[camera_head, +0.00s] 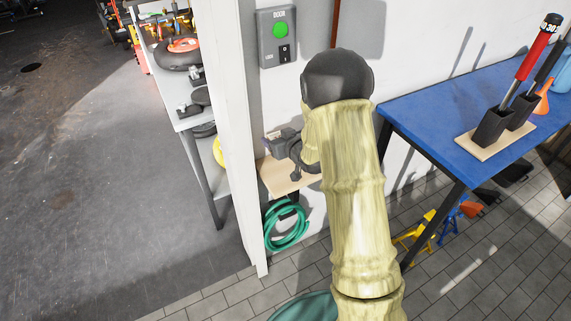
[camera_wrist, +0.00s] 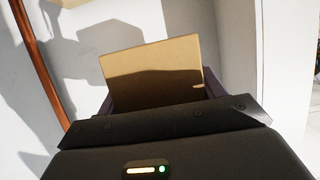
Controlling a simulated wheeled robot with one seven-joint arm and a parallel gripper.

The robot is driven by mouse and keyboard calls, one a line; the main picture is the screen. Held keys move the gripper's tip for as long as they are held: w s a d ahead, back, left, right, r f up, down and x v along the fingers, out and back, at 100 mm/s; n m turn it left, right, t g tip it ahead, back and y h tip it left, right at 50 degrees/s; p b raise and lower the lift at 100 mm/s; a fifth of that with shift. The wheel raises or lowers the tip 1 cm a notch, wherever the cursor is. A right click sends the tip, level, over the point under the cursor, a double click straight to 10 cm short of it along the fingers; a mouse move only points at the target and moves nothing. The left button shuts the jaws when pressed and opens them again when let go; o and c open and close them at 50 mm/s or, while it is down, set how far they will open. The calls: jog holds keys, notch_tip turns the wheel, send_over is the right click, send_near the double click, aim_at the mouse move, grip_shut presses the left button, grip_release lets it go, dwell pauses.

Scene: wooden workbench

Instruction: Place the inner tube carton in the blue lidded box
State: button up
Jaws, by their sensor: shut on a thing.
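The inner tube carton (camera_wrist: 155,70) is a plain tan box in the wrist view, its lower part crossed by a dark shadow. My gripper (camera_wrist: 155,95) is shut on it, with dark jaws at both sides of its lower part. White wall shows behind the carton. In the head view my pale yellow arm and its dark joint fill the middle, and I cannot make out the jaws or the carton there. I see no blue lidded box in either view.
A blue-topped table (camera_head: 425,105) with tools in a stand (camera_head: 495,140) is at right. A white post (camera_head: 232,130) and a loaded shelf (camera_head: 190,120) are at left. A wooden ledge (camera_head: 283,180) and green hose (camera_head: 287,228) are by the wall. Grey floor at left is open.

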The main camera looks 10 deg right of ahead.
send_over(279, 167)
notch_tip(279, 167, down, 5)
jog(key=shift+s, duration=0.1)
notch_tip(279, 167, down, 4)
jog(key=shift+f, duration=0.15)
jog(key=shift+d, duration=0.15)
dwell(0.3)
jog(key=shift+f, duration=0.1)
jog(key=o, duration=1.1)
jog(key=shift+c, duration=0.2)
